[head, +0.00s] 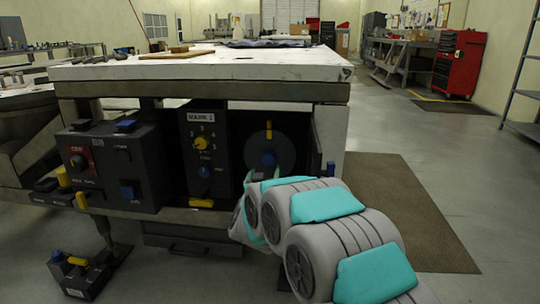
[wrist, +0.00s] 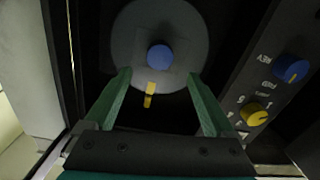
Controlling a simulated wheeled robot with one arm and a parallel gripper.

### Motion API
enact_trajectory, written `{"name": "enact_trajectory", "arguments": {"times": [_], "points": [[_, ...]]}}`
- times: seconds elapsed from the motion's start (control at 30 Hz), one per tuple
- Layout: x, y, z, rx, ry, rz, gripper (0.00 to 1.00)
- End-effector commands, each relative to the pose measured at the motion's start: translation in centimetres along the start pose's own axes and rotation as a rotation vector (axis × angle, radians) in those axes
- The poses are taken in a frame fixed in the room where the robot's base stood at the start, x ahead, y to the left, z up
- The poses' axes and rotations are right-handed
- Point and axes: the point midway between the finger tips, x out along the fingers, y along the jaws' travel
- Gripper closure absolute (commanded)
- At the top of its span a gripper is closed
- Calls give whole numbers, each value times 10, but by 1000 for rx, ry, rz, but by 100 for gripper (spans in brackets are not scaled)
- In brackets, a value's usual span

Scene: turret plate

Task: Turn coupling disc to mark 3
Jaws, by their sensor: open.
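The coupling disc (head: 287,153) is a round grey plate set upright in the dark front of the bench, with a blue hub (head: 268,158) and a yellow tab (head: 269,131) above the hub. In the wrist view the disc (wrist: 128,40) fills the top middle, its hub (wrist: 160,57) central and its tab (wrist: 151,92) toward me. My gripper (wrist: 158,74) is open, its two green fingers on either side of the tab with clear gaps. I cannot tell how far the tips are from the disc face. In the head view my arm mostly hides the gripper.
Left of the disc, a dark panel (head: 190,120) has a white label (head: 201,117), a numbered scale, a yellow knob (head: 201,142) and a blue knob (head: 205,172). A dark switch box (head: 125,185) stands further left. The white bench top (head: 200,66) overhangs above.

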Motion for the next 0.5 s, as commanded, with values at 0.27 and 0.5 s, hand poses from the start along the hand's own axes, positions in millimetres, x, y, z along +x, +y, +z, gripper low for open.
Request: {"name": "enact_trajectory", "arguments": {"times": [0.27,0.5], "points": [[9,0,0,-2,7,7,11],[37,0,1,-2,6,8,11]]}}
